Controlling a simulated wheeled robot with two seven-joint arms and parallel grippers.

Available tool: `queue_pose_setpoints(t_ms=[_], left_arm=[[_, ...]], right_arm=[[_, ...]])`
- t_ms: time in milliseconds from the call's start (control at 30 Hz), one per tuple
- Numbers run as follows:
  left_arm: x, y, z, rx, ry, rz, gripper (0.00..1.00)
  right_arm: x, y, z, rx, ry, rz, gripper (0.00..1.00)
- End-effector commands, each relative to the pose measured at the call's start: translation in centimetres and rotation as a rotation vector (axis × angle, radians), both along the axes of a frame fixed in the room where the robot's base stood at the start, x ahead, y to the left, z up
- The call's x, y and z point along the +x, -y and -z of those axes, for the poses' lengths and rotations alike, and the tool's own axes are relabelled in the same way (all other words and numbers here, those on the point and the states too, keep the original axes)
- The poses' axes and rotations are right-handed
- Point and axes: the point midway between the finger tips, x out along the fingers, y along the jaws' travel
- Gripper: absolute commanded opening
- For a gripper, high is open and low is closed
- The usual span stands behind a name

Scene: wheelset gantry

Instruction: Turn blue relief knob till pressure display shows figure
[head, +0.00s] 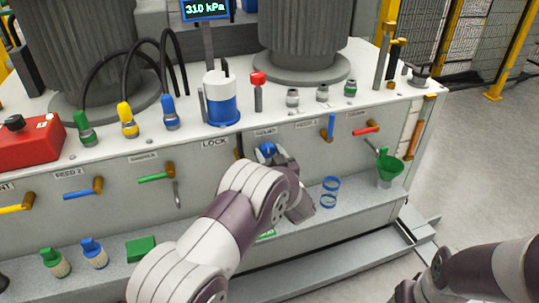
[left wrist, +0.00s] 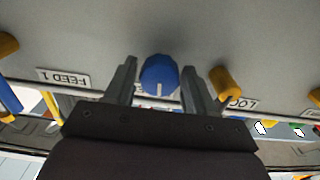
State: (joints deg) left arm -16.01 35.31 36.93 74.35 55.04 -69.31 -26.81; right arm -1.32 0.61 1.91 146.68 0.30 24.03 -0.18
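The blue relief knob (head: 267,148) is on the front panel of the gantry. In the left wrist view the knob (left wrist: 159,75) sits between the two fingers of my left gripper (left wrist: 160,85), with a white mark on its face. The fingers are apart, one on each side, with narrow gaps to the knob. In the head view my left gripper (head: 272,158) is at the knob and partly hides it. The pressure display (head: 205,9) reads what looks like 31.0 kPa; the decimal point is faint. My right gripper (head: 405,291) is only partly in view at the bottom right, away from the panel.
Lever valves flank the knob, including a blue-handled one (head: 331,127) and a red-handled one (head: 366,130). An orange part (left wrist: 227,84) is close to a left finger. Floor at right is clear.

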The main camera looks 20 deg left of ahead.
Motion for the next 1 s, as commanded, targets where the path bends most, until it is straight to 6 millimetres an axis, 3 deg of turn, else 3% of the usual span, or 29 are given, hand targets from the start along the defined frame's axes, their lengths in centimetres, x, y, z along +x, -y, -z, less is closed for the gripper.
queue_pose_setpoints(t_ms=[33,100,233,467,700,733,800,1000], left_arm=[[-0.01,0.01,0.01,0.000,0.000,0.000,0.37],[-0.02,0.01,0.01,0.000,0.000,0.000,0.14],[-0.03,0.03,0.08,-0.015,0.010,0.000,0.13],[-0.02,0.08,0.15,-0.208,0.141,0.000,0.14],[-0.03,0.08,0.07,-0.216,0.145,0.000,0.14],[-0.03,0.08,0.08,-0.216,0.145,0.000,0.47],[-0.03,0.08,0.07,-0.216,0.145,0.000,0.69],[-0.01,0.07,0.04,-0.216,0.145,0.000,0.69]], right_arm=[[0.00,0.00,0.00,0.000,0.000,0.000,0.70],[0.00,0.00,0.00,0.000,0.000,0.000,0.70],[0.00,0.00,0.12,0.000,0.000,0.000,0.70],[0.00,0.00,0.93,0.000,0.000,0.000,0.70],[0.00,0.00,0.82,0.000,0.000,0.000,0.70],[0.00,0.00,0.82,0.000,0.000,0.000,0.70],[0.00,0.00,0.82,0.000,0.000,0.000,0.70],[0.00,0.00,0.82,0.000,0.000,0.000,0.70]])
